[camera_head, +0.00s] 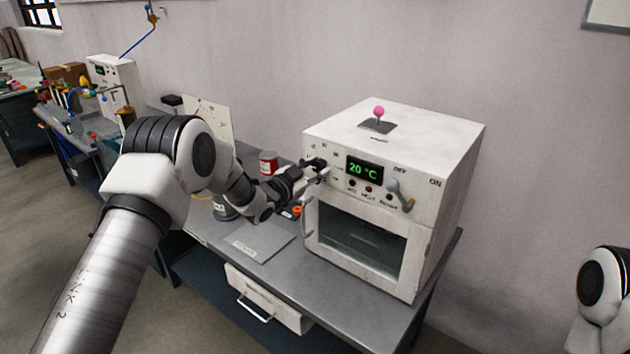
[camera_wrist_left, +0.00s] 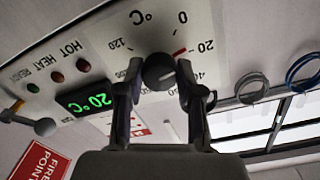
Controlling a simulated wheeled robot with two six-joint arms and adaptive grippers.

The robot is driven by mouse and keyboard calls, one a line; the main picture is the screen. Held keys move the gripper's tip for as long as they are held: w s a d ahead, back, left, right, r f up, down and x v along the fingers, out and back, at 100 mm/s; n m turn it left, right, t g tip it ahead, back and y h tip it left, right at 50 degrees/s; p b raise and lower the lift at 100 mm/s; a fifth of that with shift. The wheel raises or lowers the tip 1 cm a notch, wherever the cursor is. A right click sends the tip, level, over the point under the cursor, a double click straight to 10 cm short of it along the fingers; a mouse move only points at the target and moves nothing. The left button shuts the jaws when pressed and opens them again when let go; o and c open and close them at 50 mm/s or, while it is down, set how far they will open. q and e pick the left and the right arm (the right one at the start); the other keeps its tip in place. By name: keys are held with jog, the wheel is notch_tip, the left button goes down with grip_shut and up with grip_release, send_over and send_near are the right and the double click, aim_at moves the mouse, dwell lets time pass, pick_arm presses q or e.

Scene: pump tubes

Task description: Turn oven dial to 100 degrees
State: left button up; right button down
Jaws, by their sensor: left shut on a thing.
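The white oven (camera_head: 455,160) stands on a grey metal table, its window door closed. Its green display (camera_head: 364,170) reads 20 °C. The dark round dial (camera_wrist_left: 158,70) sits on the oven's front panel, with a °C scale printed around it; 0, 20, 40 and 120 can be read. A red mark (camera_wrist_left: 180,52) beside the dial lies towards 20. My left gripper (camera_head: 318,172) is at the panel, left of the display. In the left wrist view its two fingers are shut on the dial, one on each side. My right gripper is out of view.
A lever switch (camera_head: 400,195) between OFF and ON is right of the display. A pink-knobbed stick (camera_head: 379,112) stands on the oven top. A red can (camera_head: 268,163) and a flat grey plate (camera_head: 252,241) are left of the oven. A drawer (camera_head: 265,300) hangs below.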

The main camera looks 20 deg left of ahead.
pick_arm(q)
jog(key=m+b, duration=0.4)
jog(key=b, duration=0.2)
jog(key=m+b, duration=0.5)
jog(key=b, duration=0.1)
jog(key=m+b, duration=0.4)
jog(key=b, duration=0.2)
jog(key=shift+f, duration=0.4)
jog(key=m+b, duration=0.7)
jog(key=b, duration=0.1)
jog(key=m+b, duration=0.6)
jog(key=b, duration=0.3)
jog(key=shift+d+r+m+t+y, duration=0.1)
jog(key=shift+m+t+y, duration=0.2)
jog(key=shift+m+y, duration=0.1)
jog(key=m+b, duration=0.4)
jog(key=m, duration=0.1)
jog(key=m+b, duration=0.2)
jog(key=m, duration=0.2)
jog(key=shift+r, duration=0.1)
jog(key=shift+m+b, duration=0.6)
jog(key=shift+m, duration=0.4)
jog(key=shift+r, duration=0.1)
jog(key=o, duration=1.2)
jog(key=shift+c, duration=0.2)
